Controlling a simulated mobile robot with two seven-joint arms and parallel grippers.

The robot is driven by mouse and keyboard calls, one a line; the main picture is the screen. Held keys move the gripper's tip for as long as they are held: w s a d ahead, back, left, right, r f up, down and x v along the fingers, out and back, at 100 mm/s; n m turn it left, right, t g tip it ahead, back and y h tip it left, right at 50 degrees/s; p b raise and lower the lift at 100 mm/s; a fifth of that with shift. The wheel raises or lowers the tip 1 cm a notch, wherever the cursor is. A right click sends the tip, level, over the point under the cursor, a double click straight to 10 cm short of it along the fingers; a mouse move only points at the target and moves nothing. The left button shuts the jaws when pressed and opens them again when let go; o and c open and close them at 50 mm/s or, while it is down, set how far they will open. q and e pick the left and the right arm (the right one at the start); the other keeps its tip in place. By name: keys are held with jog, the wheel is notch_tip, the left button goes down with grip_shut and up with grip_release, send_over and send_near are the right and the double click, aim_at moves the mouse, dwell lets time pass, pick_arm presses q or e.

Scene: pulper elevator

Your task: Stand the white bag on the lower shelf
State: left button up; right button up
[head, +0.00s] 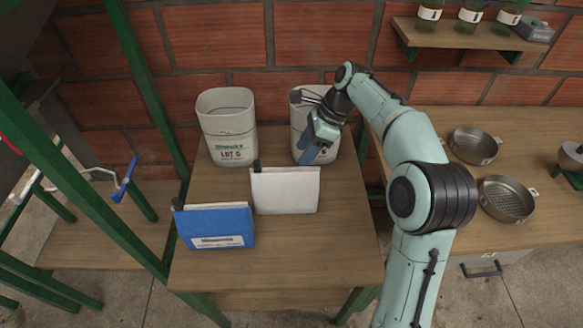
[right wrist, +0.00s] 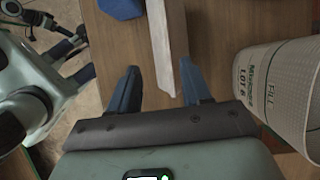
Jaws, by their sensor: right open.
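The white bag (head: 286,190) stands upright on the wooden table, with a dark clip-like piece at its top left corner. My right gripper (head: 307,154) is behind the bag, in front of the right pale container. It is open, its blue fingers pointing down. In the right wrist view the fingers (right wrist: 160,85) are spread, and the white bag (right wrist: 168,40) shows as a narrow strip whose near end lies between them, closer to the right finger. Contact cannot be told. A low wooden board (head: 275,298) shows below the table's front edge. My left gripper is out of view.
A blue bag (head: 215,228) stands front left of the white one. A pale container marked LOT 6 (head: 228,130) and another pale container (head: 298,118) stand at the back. Green posts flank the table's left side. Sieves (head: 508,198) sit on the right bench. The table's front right is clear.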

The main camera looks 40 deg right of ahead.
aim_at(293, 168)
jog(key=s+d+f+t+y, duration=0.1)
jog(key=s+d+f+y, duration=0.1)
jog(key=s+f+y, duration=0.1)
jog(key=shift+d, duration=0.35)
jog(key=s+d+t+y, duration=0.3)
jog(key=s+d+t, duration=0.1)
jog(key=d+t, duration=0.1)
jog(key=x, duration=0.4)
jog(key=b+x, duration=0.1)
jog(key=x, duration=0.8)
jog(key=shift+w+d+b, duration=0.3)
jog(key=shift+w+b, duration=0.1)
jog(key=shift+r, duration=0.1)
grip_shut()
